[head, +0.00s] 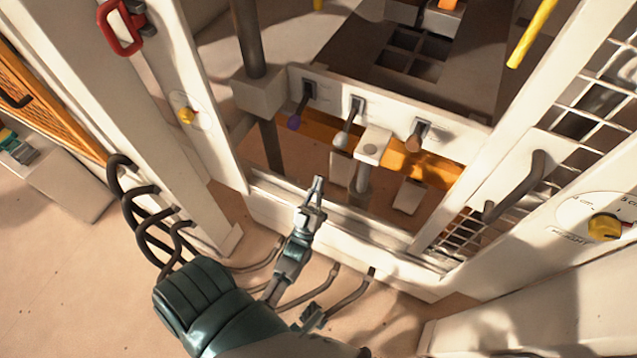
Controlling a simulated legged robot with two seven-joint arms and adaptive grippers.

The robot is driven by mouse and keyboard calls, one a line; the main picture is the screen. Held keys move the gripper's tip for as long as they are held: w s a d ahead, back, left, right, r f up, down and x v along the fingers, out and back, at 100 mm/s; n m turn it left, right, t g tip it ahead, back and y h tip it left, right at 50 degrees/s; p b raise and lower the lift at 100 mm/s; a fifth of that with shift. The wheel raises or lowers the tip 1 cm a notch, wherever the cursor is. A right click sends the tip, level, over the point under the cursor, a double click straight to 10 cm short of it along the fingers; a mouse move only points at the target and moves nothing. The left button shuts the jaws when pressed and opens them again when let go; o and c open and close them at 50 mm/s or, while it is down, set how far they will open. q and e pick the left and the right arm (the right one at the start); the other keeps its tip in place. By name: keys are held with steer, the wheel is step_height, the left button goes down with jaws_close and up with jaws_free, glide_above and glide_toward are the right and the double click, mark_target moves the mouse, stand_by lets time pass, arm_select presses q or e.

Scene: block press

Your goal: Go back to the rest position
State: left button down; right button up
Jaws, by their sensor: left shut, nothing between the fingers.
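My left gripper (316,196) shows in the middle of the head view, at the end of my green arm that comes in from the bottom left. Its fingers are shut with nothing between them. It is in front of the press's lower white frame bar (370,232), below the panel with levers (385,112). I cannot tell whether the fingertips touch the frame. The levers have a purple knob (294,123), a pale knob (341,140) and a brown knob (413,144). My right gripper is not in view.
Black hoses (150,220) loop beside the left post. A wire mesh door (592,112) and a yellow dial (604,226) are at the right. Floor at the lower left is clear.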

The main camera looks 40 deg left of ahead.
arm_select(q)
steer(key=shift+a, duration=0.1)
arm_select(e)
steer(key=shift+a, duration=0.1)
arm_select(q)
steer(key=s+d+f+m+g+h, duration=0.1)
steer(key=d+f+m+g+h, duration=0.25)
steer(key=f+g, duration=0.3)
steer(key=d+f+m+g+h, duration=0.3)
steer(key=d+f+g+h, duration=0.15)
steer(key=f, duration=0.35)
steer(key=s+d+f+m+g, duration=0.1)
steer(key=s+f+g, duration=0.2)
steer(key=s+g, duration=0.5)
steer(key=s+d+f+m+g, duration=0.1)
steer(key=s+f+g, duration=0.25)
steer(key=s, duration=0.95)
step_height(320, 180, down, 19)
steer(key=s+p, duration=0.2)
steer(key=p, duration=0.6)
steer(key=shift+s+r, duration=0.2)
steer(key=shift+s, duration=0.1)
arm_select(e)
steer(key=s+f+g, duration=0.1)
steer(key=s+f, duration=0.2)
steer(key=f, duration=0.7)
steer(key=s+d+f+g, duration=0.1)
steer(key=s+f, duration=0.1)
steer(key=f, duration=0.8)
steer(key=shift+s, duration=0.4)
